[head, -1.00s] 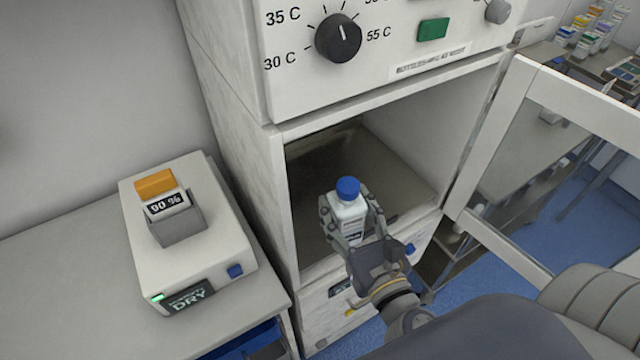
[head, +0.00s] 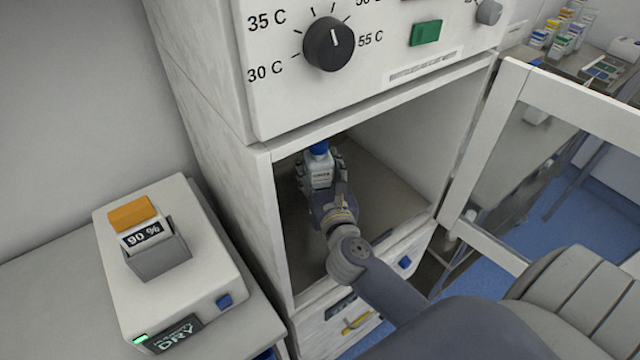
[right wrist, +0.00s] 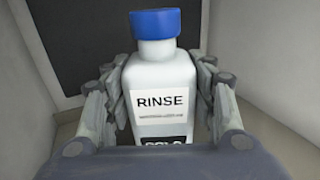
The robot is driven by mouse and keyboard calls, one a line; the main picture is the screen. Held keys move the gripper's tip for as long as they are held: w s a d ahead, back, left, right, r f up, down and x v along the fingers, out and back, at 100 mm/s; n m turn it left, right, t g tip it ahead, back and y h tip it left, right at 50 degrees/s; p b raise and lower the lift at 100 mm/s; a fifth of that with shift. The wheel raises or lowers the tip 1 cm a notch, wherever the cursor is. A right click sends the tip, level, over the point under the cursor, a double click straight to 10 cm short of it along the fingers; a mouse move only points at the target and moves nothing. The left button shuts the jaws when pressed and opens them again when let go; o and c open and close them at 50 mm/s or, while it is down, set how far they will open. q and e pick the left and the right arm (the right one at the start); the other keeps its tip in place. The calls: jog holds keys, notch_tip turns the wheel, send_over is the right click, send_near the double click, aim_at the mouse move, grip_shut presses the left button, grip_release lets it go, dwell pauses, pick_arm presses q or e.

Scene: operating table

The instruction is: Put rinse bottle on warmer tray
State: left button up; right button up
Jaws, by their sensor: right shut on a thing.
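The rinse bottle (head: 321,172) is white with a blue cap and stands upright between the fingers of my right gripper (head: 321,176), inside the open warmer. Its RINSE label faces the camera in the right wrist view (right wrist: 165,108), with a finger against each side. My right gripper is shut on it. The warmer tray (head: 385,190) is the grey-brown floor of the compartment. Whether the bottle's base touches the tray is hidden by my gripper. My left gripper is not in view.
The warmer's glass door (head: 545,150) stands open at the right. The compartment's left wall edge (head: 275,230) is close to my right arm. A white device (head: 170,270) marked DRY sits on the counter at the left. The tray's right side is clear.

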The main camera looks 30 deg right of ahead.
aim_at(321, 188)
notch_tip(321, 188, down, 3)
jog(key=shift+f+b, duration=0.1)
jog(key=shift+b, duration=0.35)
jog(key=shift+w+f, duration=0.1)
jog(key=shift+f, duration=0.5)
jog(key=o, duration=1.5)
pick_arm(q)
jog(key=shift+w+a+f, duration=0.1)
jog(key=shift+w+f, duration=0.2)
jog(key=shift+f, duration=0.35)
